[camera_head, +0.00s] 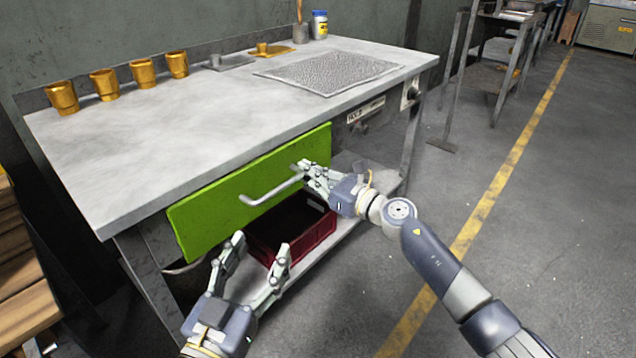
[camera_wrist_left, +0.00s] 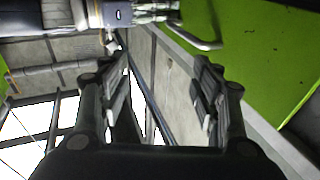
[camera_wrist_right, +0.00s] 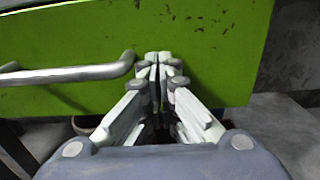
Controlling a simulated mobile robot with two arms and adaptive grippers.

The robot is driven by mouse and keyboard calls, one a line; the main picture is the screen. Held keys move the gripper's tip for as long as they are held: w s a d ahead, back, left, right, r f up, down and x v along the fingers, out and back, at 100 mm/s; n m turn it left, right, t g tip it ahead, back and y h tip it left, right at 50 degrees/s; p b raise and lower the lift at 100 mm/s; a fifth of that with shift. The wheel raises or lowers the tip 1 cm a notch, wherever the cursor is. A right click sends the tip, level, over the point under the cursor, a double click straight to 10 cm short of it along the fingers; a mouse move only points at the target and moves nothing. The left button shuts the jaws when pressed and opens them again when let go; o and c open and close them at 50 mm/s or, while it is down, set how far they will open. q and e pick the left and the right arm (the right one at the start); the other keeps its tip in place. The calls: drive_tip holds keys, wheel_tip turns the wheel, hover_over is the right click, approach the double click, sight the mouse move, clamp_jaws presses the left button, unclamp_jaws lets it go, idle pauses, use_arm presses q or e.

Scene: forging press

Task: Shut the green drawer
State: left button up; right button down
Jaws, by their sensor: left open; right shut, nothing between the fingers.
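The green drawer (camera_head: 215,207) is under the grey worktable, with a metal bar handle (camera_head: 270,189) on its front. Its front also shows in the right wrist view (camera_wrist_right: 90,35) and at the right of the left wrist view (camera_wrist_left: 265,50). My right gripper (camera_head: 308,170) is shut and empty, its tips at the drawer front beside the right end of the handle. Whether the tips touch the front I cannot tell. My left gripper (camera_head: 258,250) is open and empty, below and in front of the drawer. How far the drawer stands out is hard to tell.
A dark red crate (camera_head: 312,238) sits on the shelf below the drawer. The worktable top (camera_head: 190,130) carries several brass cups (camera_head: 105,84), a textured metal plate (camera_head: 328,72) and a bottle (camera_head: 319,24).

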use_arm(q)
drive_tip(key=r+t, duration=0.1)
drive_tip(key=r, duration=0.2)
drive_tip(key=shift+s+d+t+h, duration=0.1)
drive_tip(key=shift+s+t+h, duration=0.1)
drive_tip(key=shift+t+h, duration=0.15)
use_arm(e)
drive_tip(key=shift+w+a+r, duration=0.25)
drive_tip(key=shift+w+a, duration=0.15)
drive_tip(key=shift+a, duration=0.05)
drive_tip(key=shift+r, duration=0.1)
